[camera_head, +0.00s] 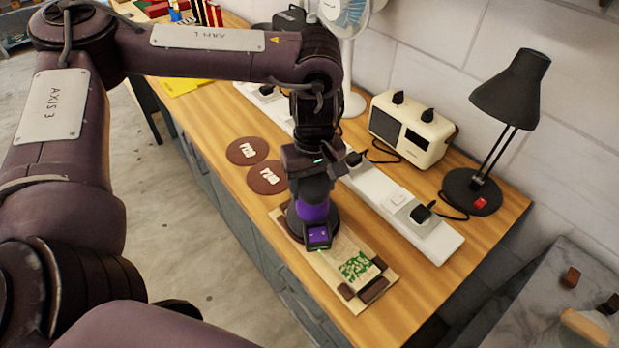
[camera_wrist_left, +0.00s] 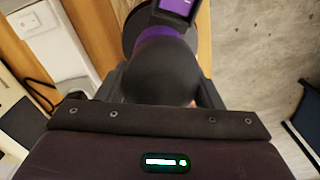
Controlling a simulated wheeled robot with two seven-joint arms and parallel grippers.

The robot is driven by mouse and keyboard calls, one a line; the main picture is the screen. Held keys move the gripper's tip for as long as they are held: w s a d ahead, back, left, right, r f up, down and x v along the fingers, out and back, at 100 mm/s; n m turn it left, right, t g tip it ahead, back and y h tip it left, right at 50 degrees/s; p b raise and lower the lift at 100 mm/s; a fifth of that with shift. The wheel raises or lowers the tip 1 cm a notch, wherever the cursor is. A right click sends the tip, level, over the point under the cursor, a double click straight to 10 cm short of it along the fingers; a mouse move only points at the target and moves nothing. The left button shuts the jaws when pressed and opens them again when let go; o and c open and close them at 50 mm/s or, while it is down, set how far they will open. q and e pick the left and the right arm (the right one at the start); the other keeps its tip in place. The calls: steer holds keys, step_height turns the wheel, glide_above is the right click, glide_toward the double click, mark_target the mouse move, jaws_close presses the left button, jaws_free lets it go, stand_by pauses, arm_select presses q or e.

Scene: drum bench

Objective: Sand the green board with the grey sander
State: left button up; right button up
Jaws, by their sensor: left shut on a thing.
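The board (camera_head: 325,262) lies on the bench as a pale wooden strip, with a ragged green patch (camera_head: 357,266) near its near right end. Dark brown blocks sit at its corners. The sander (camera_head: 313,211) looks purple and black rather than grey, with a dark round pad over the far left part of the board. Whether the pad touches is hard to tell. My left gripper (camera_head: 316,172) points down and is shut on the sander's top. The left wrist view shows the sander's dark dome (camera_wrist_left: 160,72) between the fingers. My right gripper is not in view.
A long white power strip (camera_head: 440,243) with black plugs runs beside the board. A cream radio (camera_head: 411,130), a black lamp (camera_head: 512,90) and a fan (camera_head: 345,15) stand behind. Two brown round coasters (camera_head: 247,151) lie left of the sander. The front bench edge is close to the board.

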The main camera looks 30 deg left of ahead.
arm_select(q)
steer(key=shift+s+d, duration=0.15)
steer(key=shift+d, duration=0.35)
steer(key=shift+s+d, duration=0.15)
steer(key=shift+d, duration=0.6)
steer(key=shift+s+d+r+p, duration=0.1)
steer(key=shift+s+d+p, duration=0.15)
steer(key=shift+d, duration=0.55)
steer(key=shift+s+d+r+p, duration=0.1)
steer(key=shift+s+d, duration=0.15)
steer(key=shift+d, duration=0.55)
steer(key=shift+s+d+f, duration=0.1)
steer(key=shift+s+d, duration=0.05)
steer(key=shift+d, duration=0.15)
steer(key=shift+s+d+f, duration=0.15)
steer(key=shift+s+d, duration=0.25)
steer(key=shift+d, duration=0.35)
steer(key=shift+s+d+f, duration=0.1)
steer(key=shift+s+d, duration=0.25)
steer(key=shift+d, duration=0.35)
steer(key=shift+s+d, duration=0.1)
